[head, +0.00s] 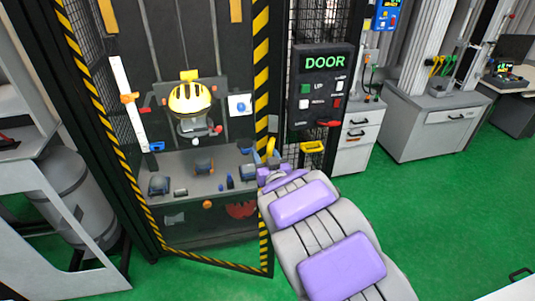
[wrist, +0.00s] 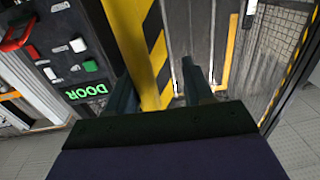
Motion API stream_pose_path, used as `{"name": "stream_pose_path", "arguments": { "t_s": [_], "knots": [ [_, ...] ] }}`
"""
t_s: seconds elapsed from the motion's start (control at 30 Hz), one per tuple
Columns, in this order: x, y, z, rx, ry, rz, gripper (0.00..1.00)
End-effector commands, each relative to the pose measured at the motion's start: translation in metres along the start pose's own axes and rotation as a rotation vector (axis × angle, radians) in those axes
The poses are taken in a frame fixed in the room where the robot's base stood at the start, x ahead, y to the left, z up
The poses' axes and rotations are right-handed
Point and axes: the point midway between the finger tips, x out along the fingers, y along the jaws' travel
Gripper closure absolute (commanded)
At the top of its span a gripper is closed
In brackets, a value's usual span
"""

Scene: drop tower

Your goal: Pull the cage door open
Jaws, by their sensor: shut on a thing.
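The cage door (head: 261,85) has a yellow-and-black striped frame and stands at the front of the drop tower. Its bottom right corner juts toward me, so it looks slightly ajar, though the gap is hard to judge. A yellow handle (head: 270,147) sits on its right edge. My gripper (head: 268,168) is at that handle, shut on it; my arm partly hides the grip. In the wrist view, the fingers of my gripper (wrist: 160,92) stand either side of a yellow part by the striped door edge (wrist: 155,45).
A black control panel (head: 322,90) with a lit DOOR sign is right of the door. Inside the cage are a yellow helmet (head: 190,98) and several small parts on a grey shelf. Drawers (head: 358,138) stand at right. Green floor (head: 440,200) is clear at right.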

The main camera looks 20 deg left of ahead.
Motion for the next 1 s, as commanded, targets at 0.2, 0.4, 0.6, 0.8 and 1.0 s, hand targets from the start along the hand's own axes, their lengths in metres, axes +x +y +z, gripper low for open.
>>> {"name": "stream_pose_path", "arguments": {
  "t_s": [0.2, 0.4, 0.6, 0.8, 1.0],
  "knots": [
    [-0.004, 0.001, 0.007, 0.002, -0.017, -0.005, 0.57],
    [-0.006, 0.005, 0.006, 0.005, -0.013, -0.002, 0.57],
    [-0.007, 0.007, 0.003, 0.006, -0.009, -0.001, 0.57],
    [-0.014, 0.015, 0.0, 0.013, -0.006, 0.0, 0.57],
    [-0.014, 0.018, -0.001, 0.016, -0.004, 0.001, 0.57]
  ]
}}
